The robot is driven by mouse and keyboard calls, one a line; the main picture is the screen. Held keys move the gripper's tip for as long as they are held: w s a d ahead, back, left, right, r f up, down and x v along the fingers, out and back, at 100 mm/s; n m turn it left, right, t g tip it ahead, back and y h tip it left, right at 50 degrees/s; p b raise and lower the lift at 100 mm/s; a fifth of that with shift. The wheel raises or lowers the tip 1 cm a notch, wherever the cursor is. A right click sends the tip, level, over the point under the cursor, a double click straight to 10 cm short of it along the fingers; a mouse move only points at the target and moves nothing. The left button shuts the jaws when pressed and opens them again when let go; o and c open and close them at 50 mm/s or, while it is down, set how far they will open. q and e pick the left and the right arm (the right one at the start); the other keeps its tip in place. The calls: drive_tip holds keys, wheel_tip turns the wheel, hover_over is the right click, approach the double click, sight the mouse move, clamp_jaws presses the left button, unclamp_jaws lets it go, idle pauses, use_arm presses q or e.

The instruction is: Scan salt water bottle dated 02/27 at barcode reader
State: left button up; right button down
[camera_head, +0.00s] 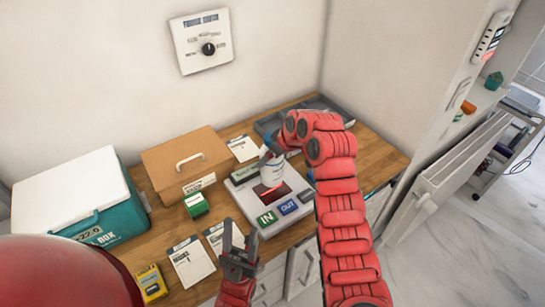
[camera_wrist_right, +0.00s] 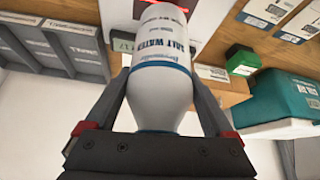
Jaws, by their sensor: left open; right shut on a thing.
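A white bottle (camera_head: 271,172) with a blue-edged label is upright or nearly so above the dark window of the barcode reader (camera_head: 246,199). In the right wrist view the bottle (camera_wrist_right: 162,65) reads "SALT WATER"; I cannot read a date. My right gripper (camera_wrist_right: 160,98) is shut on the bottle, one finger on each side. In the head view my right arm hides most of that gripper. Red light shows at the reader's window under the bottle. The reader has a green IN button (camera_head: 266,219) and a blue OUT button (camera_head: 288,207). My left gripper (camera_head: 240,252) is open and empty at the counter's front edge.
A teal cool box with a white lid (camera_head: 70,190) and a brown case (camera_head: 185,160) stand left of the reader. A green box (camera_head: 196,205), clipboards (camera_head: 190,262) and a yellow device (camera_head: 151,283) lie nearby. A grey tray (camera_head: 268,125) lies behind.

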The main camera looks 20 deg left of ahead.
wheel_tip(320, 180, up, 8)
drive_tip(key=shift+r+b, duration=0.15)
drive_tip(key=shift+b, duration=0.65)
